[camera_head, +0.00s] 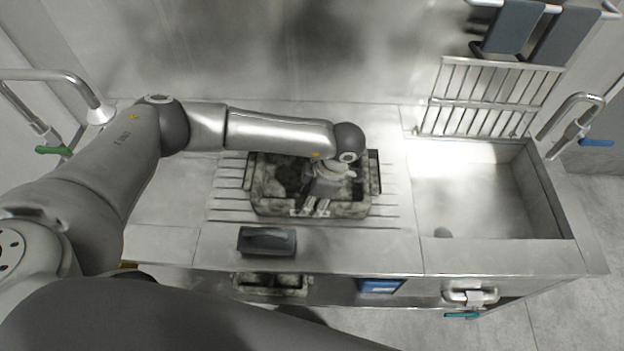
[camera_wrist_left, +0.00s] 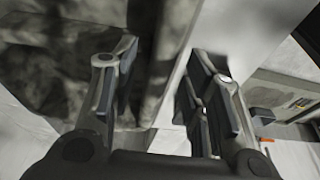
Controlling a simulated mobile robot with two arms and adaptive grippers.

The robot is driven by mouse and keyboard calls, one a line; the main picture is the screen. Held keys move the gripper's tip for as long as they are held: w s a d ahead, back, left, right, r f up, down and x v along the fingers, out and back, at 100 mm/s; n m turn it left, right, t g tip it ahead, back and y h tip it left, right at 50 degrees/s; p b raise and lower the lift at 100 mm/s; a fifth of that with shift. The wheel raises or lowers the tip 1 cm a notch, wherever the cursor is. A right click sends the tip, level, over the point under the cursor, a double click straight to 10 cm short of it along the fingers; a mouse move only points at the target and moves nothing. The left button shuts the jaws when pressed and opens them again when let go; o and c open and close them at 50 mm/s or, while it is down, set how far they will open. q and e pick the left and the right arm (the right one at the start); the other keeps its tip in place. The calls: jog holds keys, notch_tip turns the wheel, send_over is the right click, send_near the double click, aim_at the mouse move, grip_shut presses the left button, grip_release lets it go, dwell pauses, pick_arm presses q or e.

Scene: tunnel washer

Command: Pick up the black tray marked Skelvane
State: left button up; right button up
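A dark, mottled tray (camera_head: 262,207) sits on the ribbed part of the steel counter. No marking on it can be read. A similar dark tray (camera_head: 270,291) is partly visible below the counter's front edge, with its label also unreadable. My left gripper (camera_head: 312,207) is at the front wall of the counter tray, with the wrist above the tray's inside. In the left wrist view the left gripper's fingers (camera_wrist_left: 163,75) are apart, with a wall edge seen between them. Contact cannot be made out. My right gripper is not in view.
A dark block with a handle (camera_head: 267,240) stands on the counter in front of the tray. A sink (camera_head: 485,195) lies to the right, with a wire rack (camera_head: 490,97) behind it. Taps stand at both ends. A blue object (camera_head: 380,286) is below the front edge.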

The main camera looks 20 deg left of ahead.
pick_arm(q)
grip_shut()
